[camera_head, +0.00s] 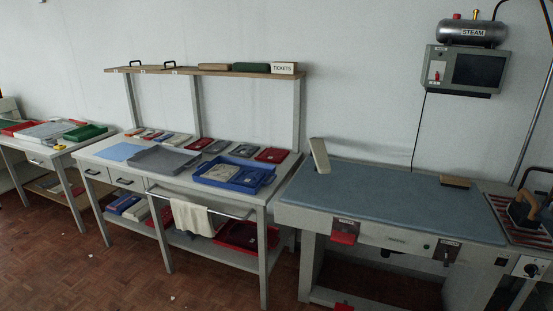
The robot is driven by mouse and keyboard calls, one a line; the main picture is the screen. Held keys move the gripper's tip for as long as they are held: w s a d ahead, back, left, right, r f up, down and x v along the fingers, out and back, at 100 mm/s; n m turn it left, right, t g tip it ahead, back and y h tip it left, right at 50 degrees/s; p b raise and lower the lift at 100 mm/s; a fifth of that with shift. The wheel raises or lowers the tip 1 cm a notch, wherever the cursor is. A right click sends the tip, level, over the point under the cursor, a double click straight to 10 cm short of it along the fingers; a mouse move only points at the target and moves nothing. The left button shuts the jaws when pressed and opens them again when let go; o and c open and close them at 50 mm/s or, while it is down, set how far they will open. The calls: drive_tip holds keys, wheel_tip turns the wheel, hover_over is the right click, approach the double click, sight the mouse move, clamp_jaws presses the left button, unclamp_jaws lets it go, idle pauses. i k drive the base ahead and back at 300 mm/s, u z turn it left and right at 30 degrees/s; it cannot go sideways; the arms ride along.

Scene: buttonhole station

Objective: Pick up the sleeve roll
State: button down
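I cannot say for sure which thing is the sleeve roll. Two long padded-looking pieces lie end to end on the wooden shelf above the middle table: a grey-brown one (215,67) and a dark green one (251,67). They sit left of a white "TICKETS" sign (284,69). A pale, narrow board-like piece (320,155) stands tilted at the left end of the blue-grey pressing table. My gripper is not in view.
The middle table holds a grey tray (165,159), a blue tray (266,180) and several small packets; a cloth (191,217) hangs on its front rail. Floor in front is largely clear.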

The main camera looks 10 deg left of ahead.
sight(236, 67)
drive_tip(key=k, duration=0.35)
drive_tip(key=u, duration=0.7)
drive_tip(key=i, duration=1.45)
drive_tip(key=z, duration=0.7)
drive_tip(key=i, duration=0.35)
drive_tip(key=u, duration=0.05)
drive_tip(key=k, duration=0.8)
